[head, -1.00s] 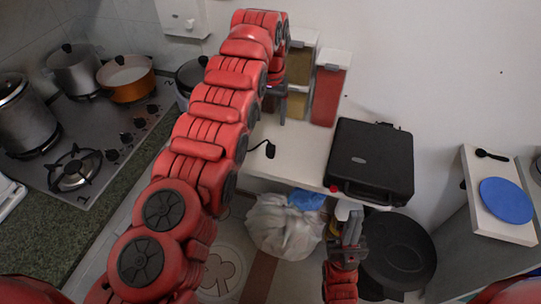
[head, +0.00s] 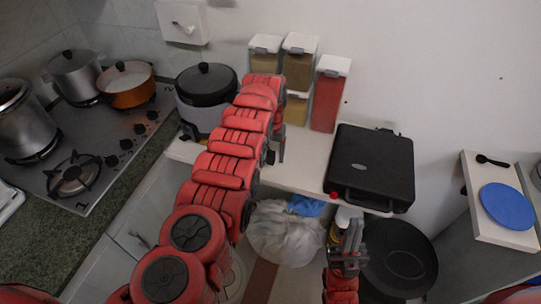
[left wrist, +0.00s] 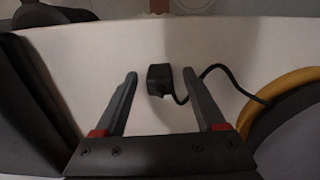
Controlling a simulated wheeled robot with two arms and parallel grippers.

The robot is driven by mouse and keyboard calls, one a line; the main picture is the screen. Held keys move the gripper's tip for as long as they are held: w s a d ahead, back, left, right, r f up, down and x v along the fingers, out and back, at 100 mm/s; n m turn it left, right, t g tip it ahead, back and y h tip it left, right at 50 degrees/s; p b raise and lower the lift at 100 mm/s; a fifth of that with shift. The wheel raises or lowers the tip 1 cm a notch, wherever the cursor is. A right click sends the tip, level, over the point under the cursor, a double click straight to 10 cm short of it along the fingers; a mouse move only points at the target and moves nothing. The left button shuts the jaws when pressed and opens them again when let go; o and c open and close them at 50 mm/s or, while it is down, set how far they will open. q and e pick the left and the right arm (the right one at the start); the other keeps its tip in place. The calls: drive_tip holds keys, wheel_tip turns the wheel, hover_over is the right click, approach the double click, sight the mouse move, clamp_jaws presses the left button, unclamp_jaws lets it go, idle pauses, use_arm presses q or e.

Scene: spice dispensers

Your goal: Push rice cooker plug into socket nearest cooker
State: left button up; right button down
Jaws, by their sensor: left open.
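The rice cooker (head: 206,84), with a dark lid and pale body, stands at the counter's left end. Its black plug (left wrist: 158,78) lies on the white counter in the left wrist view, and a black cord (left wrist: 207,70) curves right from it. My left gripper (left wrist: 160,74) is open, with one finger on each side of the plug; I cannot tell if either touches it. In the head view my left gripper (head: 280,148) is low over the counter, and the plug is hidden there. My right gripper (head: 352,238) is below the counter's front edge, its jaw state unclear. I see no clear socket.
Spice dispensers (head: 298,62) stand against the wall behind my left gripper. A black case (head: 370,165) is on the counter to the right. A round dark thing with a tan rim (left wrist: 280,110) is at right in the left wrist view. A pan (head: 398,258) stands below.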

use_arm(q)
drive_tip(key=shift+f, duration=0.15)
clamp_jaws()
idle(0.4)
